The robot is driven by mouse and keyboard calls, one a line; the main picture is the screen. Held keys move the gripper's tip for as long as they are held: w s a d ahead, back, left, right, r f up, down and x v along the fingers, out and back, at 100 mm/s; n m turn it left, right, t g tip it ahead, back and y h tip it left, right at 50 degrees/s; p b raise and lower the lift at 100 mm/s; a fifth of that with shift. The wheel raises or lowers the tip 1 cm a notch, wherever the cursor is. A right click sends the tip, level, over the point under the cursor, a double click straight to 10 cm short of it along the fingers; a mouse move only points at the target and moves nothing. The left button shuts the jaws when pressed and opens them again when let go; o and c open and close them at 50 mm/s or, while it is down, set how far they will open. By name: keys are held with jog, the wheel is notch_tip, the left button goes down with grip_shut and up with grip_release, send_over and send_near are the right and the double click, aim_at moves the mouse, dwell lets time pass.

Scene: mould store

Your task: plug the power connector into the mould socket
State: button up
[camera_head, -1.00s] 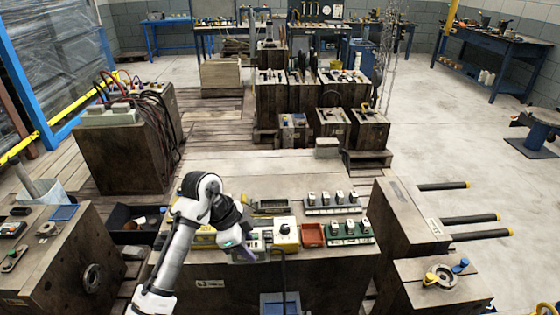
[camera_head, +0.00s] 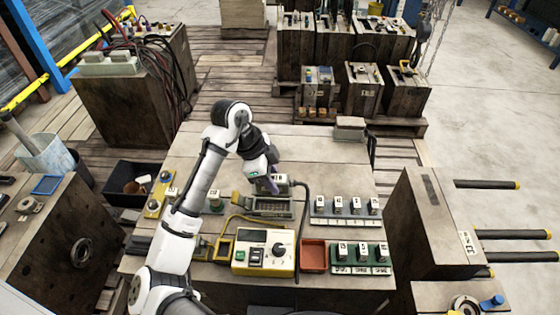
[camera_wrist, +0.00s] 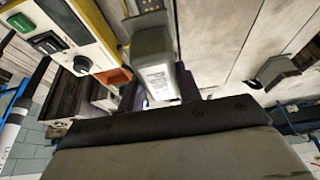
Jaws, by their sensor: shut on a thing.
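The power connector (camera_head: 283,181) is a grey block with a white label. A black cable (camera_head: 304,220) runs from its right side down past the control box. In the wrist view the connector (camera_wrist: 154,68) sits between the dark fingers, its label partly readable as "PWR". My gripper (camera_head: 272,184) is shut on it. A grey-green slotted housing (camera_head: 268,207), which looks like the mould socket, lies on the block top just below and in front of the connector. The connector looks apart from it, but the gap is hard to judge. The contacts are hidden.
A yellow-and-white control box (camera_head: 265,252) with a knob stands in front. A red tray (camera_head: 314,255) and two rows of labelled plugs, a grey rack (camera_head: 345,220) and a green rack (camera_head: 360,268), lie right. The block top behind is clear.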

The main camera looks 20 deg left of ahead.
jog(key=shift+w, duration=0.15)
jog(key=shift+f+b, duration=0.7)
jog(key=shift+f, duration=0.15)
jog(key=shift+f+b, duration=1.35)
jog(key=shift+f, duration=0.45)
jog(key=shift+a, duration=0.1)
jog(key=shift+f+b, duration=0.25)
jog(key=shift+b, duration=0.1)
jog(key=shift+f, duration=0.3)
jog(key=shift+f+b, duration=0.35)
jog(key=shift+b, duration=0.25)
